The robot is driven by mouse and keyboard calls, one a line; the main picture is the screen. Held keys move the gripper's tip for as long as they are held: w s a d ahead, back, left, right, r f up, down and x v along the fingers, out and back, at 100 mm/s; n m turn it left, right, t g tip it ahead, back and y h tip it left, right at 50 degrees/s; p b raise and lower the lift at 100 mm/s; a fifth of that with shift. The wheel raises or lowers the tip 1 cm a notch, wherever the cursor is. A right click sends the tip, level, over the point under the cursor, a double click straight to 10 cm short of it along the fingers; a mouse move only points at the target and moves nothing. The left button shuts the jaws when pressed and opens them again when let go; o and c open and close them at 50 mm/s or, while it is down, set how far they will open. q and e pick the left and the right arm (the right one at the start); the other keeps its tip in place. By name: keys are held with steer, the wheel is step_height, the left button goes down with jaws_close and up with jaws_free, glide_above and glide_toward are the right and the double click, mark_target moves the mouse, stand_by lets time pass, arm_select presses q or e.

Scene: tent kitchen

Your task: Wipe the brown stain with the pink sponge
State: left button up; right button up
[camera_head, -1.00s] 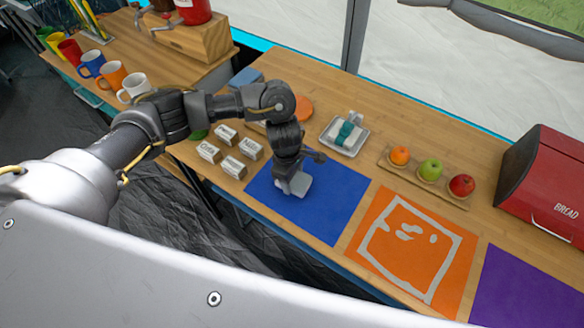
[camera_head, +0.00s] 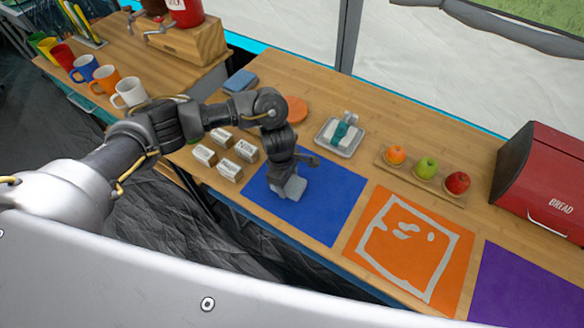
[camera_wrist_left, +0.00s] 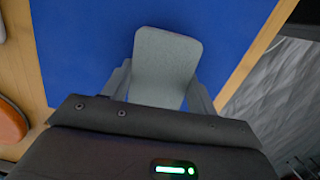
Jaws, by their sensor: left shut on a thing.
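My left gripper (camera_head: 286,178) is over the blue mat and is shut on a grey sponge-like block (camera_head: 291,188). In the left wrist view, the block (camera_wrist_left: 162,62) sticks out between the two fingers (camera_wrist_left: 158,98), with blue mat around it. I cannot tell if the block touches the mat. No clearly pink sponge shows; the held block looks grey. No brown stain shows on the visible part of the blue mat (camera_head: 325,215); the gripper and block hide some of it. My right gripper is not in view.
To the right are an orange mat (camera_head: 375,255) with pale grey marks, a purple mat (camera_head: 525,290) and a red bread box (camera_head: 540,175). Behind are a dish (camera_head: 343,148) and a fruit board (camera_head: 440,188). Several small white-sided blocks (camera_head: 230,169) stand left of the blue mat.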

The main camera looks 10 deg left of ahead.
arm_select(q)
step_height(320, 180, up, 3)
steer(key=shift+d+f+p, duration=0.1)
steer(key=shift+f+p, duration=0.1)
steer(key=shift+p, duration=0.5)
steer(key=shift+d+r+p, duration=0.1)
steer(key=shift+r+p, duration=0.45)
steer(key=shift+r, duration=0.1)
steer(key=shift+r+p, duration=1.5)
steer(key=shift+r, duration=0.65)
